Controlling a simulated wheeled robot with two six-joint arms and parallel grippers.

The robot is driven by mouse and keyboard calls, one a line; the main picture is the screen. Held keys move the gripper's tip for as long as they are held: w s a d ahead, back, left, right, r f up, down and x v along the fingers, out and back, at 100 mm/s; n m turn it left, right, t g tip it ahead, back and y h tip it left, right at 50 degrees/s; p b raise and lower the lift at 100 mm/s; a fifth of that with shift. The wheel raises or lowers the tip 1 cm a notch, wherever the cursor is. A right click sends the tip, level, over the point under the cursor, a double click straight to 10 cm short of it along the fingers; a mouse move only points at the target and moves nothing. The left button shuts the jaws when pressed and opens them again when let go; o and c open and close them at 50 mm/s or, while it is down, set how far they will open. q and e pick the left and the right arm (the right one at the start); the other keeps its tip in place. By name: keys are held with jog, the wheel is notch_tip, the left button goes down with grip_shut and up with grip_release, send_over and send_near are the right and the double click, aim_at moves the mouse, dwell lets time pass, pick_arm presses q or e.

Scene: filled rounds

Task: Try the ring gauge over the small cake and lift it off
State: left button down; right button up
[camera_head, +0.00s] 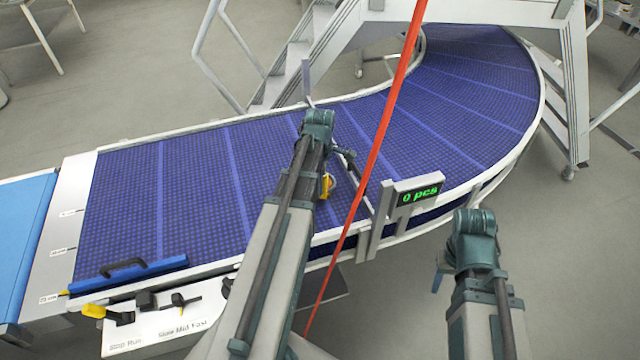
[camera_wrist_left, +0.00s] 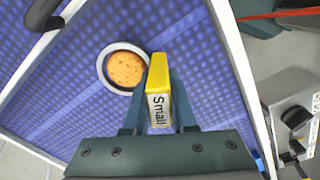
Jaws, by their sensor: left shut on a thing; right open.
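My left gripper (camera_wrist_left: 158,102) is shut on the yellow handle (camera_wrist_left: 158,72) of the ring gauge, which is marked "Small". The gauge's pale ring (camera_wrist_left: 104,72) surrounds the round, orange-brown small cake (camera_wrist_left: 126,68) in the left wrist view. I cannot tell whether the ring rests on the belt or hangs just above it. In the head view the yellow handle (camera_head: 325,186) shows beside my left arm, which hides most of the gripper and cake. My right gripper (camera_head: 441,264) is open, off the belt's front side, mostly hidden by its arm.
The blue conveyor belt (camera_head: 195,190) curves to the back right. A counter display (camera_head: 419,196) reads "0 pcs". A red strap (camera_head: 378,135) crosses the view.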

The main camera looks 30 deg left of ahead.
pick_arm(q)
jog(key=shift+f+b, duration=1.15)
jog(key=shift+f, duration=0.05)
dwell(0.6)
jog(key=shift+c, duration=1)
grip_release()
jog(key=shift+r, duration=0.15)
notch_tip(320, 180, up, 7)
jog(key=p, duration=0.7)
jog(key=shift+c, duration=0.2)
